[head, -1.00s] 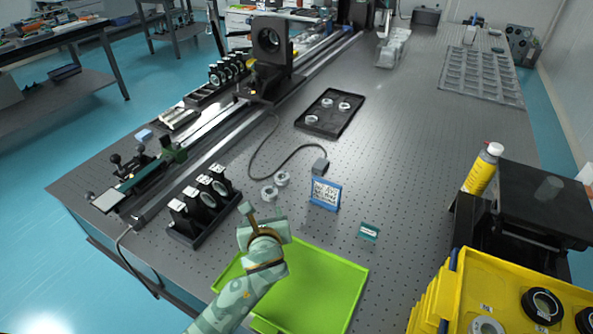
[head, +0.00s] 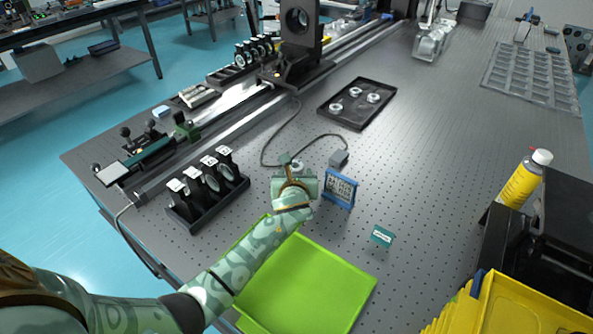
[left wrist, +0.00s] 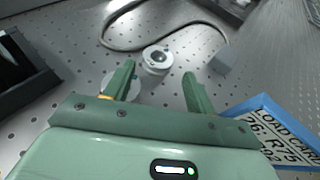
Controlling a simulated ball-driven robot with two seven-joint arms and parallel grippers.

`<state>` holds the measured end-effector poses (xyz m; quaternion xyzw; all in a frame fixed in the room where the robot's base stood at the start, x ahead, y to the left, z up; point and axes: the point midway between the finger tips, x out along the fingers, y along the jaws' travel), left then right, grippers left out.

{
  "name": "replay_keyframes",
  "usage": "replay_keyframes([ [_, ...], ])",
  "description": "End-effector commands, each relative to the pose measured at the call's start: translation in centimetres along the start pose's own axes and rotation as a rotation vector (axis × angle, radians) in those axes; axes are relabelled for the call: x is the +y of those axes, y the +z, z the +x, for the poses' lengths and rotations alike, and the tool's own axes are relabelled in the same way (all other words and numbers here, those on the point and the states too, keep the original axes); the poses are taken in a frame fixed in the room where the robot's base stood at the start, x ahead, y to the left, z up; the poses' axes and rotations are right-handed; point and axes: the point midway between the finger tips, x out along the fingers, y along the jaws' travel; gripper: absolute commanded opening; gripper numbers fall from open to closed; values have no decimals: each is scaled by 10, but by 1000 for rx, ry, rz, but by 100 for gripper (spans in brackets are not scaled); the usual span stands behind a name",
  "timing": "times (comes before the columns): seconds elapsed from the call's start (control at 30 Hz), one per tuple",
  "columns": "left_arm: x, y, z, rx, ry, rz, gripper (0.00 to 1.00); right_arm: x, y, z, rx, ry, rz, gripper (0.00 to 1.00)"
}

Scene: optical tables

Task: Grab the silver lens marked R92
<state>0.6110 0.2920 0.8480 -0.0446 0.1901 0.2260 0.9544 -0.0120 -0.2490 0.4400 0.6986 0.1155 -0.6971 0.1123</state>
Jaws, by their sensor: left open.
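My left gripper (head: 292,168) is open and empty above the table, beside the blue-framed card (head: 340,188). In the left wrist view, its fingers (left wrist: 158,72) are spread. A silver round lens (left wrist: 157,59) lies on the table, showing just beyond and between the fingertips. A second silver lens (left wrist: 120,84) is partly hidden behind the left finger. In the head view, one lens (head: 298,163) shows only partly behind the gripper. I cannot read R92 on either lens. The card (left wrist: 272,128) reads "LOAD CARD", with more text partly cut off. My right gripper is not in view.
A black tray (head: 329,118) holds 3 silver lenses further back. A black rack (head: 235,192) of upright optics stands left. A grey block (head: 338,158) with a cable is near the card. A green tray (head: 330,290) lies in front, and a small teal label (head: 382,236) stands right.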

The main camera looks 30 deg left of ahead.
Motion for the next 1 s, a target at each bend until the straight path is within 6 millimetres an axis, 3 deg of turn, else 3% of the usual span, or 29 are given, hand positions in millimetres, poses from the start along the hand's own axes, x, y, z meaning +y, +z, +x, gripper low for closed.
replay_keyframes([
  [0.17, 2, -14, 30, 4, 2, 0, 55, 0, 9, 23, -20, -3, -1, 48],
  [0.3, 2, -13, 47, 5, 0, 0, 55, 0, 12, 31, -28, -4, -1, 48],
  [0.57, 2, -12, 50, 10, 1, 0, 55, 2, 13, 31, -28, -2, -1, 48],
  [0.7, 2, -13, 50, 12, 0, -1, 21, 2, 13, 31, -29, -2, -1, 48],
  [1.0, 1, -15, 49, 15, -2, -2, 21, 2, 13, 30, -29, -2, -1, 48],
])
